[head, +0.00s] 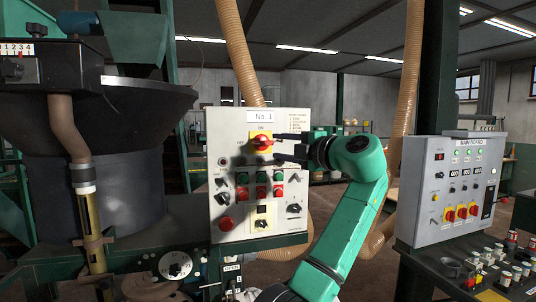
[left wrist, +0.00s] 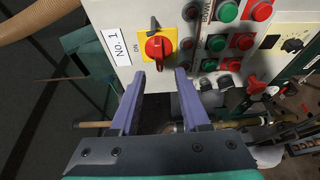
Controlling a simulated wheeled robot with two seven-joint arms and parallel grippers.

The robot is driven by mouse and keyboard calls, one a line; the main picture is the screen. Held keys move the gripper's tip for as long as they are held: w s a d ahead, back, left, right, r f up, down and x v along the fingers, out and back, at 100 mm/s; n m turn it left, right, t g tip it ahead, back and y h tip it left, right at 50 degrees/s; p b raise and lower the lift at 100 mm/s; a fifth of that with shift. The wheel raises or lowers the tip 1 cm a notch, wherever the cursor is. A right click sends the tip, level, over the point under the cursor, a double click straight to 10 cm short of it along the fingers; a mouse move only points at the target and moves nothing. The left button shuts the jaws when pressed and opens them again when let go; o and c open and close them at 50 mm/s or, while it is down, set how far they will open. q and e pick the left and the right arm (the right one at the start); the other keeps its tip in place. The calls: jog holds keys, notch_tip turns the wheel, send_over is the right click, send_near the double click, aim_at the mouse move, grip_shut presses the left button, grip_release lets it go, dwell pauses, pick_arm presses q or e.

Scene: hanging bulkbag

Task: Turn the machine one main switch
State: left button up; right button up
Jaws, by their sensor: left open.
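The machine one panel (head: 225,190), labelled No. 1, stands upright in the middle of the head view. Its main switch (head: 262,142) is a red knob on a yellow plate near the panel's top, with ON written above it. In the left wrist view the main switch (left wrist: 157,47) shows just beyond the fingertips, and its picture is turned sideways. My left gripper (head: 276,147) is open, its two fingers pointing at the panel just right of the switch. In the left wrist view the left gripper (left wrist: 159,73) has nothing between its fingers. My right gripper is not in view.
Below the switch are several green and red buttons (head: 262,184) and black selector knobs. A second panel, the main board (head: 425,190), stands at the right with similar red and yellow switches. A dark hopper (head: 90,110) fills the left. Ribbed hoses (head: 235,45) hang behind.

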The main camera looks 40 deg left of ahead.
pick_arm(q)
jog(key=b+v, duration=0.1)
jog(key=v, duration=0.7)
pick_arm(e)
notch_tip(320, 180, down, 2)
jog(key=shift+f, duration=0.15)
pick_arm(q)
jog(key=shift+d, duration=0.15)
